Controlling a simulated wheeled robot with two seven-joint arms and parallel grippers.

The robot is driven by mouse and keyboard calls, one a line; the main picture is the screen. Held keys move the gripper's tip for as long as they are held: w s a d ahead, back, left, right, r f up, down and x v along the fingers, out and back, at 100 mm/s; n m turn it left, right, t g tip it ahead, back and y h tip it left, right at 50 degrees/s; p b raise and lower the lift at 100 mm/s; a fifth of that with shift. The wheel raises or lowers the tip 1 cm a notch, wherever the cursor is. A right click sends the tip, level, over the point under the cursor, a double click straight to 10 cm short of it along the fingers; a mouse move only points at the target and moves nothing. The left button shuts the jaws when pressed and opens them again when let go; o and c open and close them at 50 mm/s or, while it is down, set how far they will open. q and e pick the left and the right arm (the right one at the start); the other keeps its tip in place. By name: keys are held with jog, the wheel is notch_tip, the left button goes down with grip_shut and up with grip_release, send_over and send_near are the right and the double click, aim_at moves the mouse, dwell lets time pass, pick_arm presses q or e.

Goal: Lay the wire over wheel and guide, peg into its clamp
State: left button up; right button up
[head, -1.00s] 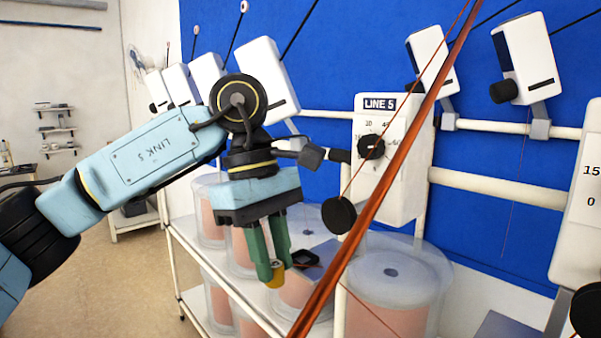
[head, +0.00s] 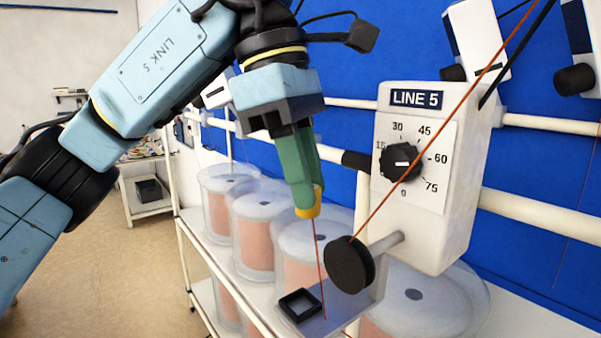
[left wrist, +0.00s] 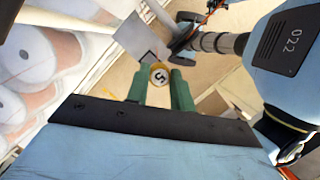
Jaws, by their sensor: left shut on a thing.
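My left gripper (head: 308,200) has green fingers shut on a small yellow peg (head: 309,211), left of the black wheel (head: 350,265) and about level with its top. The peg shows a "5" between the fingers in the left wrist view (left wrist: 160,76). A thin orange wire (head: 319,265) runs from the peg down to the grey plate. Another orange stretch (head: 440,127) slants from the top right to the wheel's upper edge. Whether it lies in the wheel's groove I cannot tell. A black square holder (head: 300,305) sits on the plate. My right gripper is not in view.
The white LINE 5 box (head: 425,170) with a black dial stands just right of the wheel. Clear tubs (head: 255,235) with pinkish contents fill the rack shelf behind and below. White rails cross the blue wall. Open floor lies at the left.

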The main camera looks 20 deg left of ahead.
pick_arm(q)
jog(key=shift+s+d+r, duration=0.1)
jog(key=shift+d+r, duration=0.2)
jog(key=shift+r, duration=0.3)
jog(key=s+d, duration=0.2)
jog(key=d, duration=0.1)
jog(key=shift+s+d+f, duration=0.1)
jog(key=s+d+b, duration=0.3)
jog(key=s+d, duration=0.1)
jog(key=s, duration=0.5)
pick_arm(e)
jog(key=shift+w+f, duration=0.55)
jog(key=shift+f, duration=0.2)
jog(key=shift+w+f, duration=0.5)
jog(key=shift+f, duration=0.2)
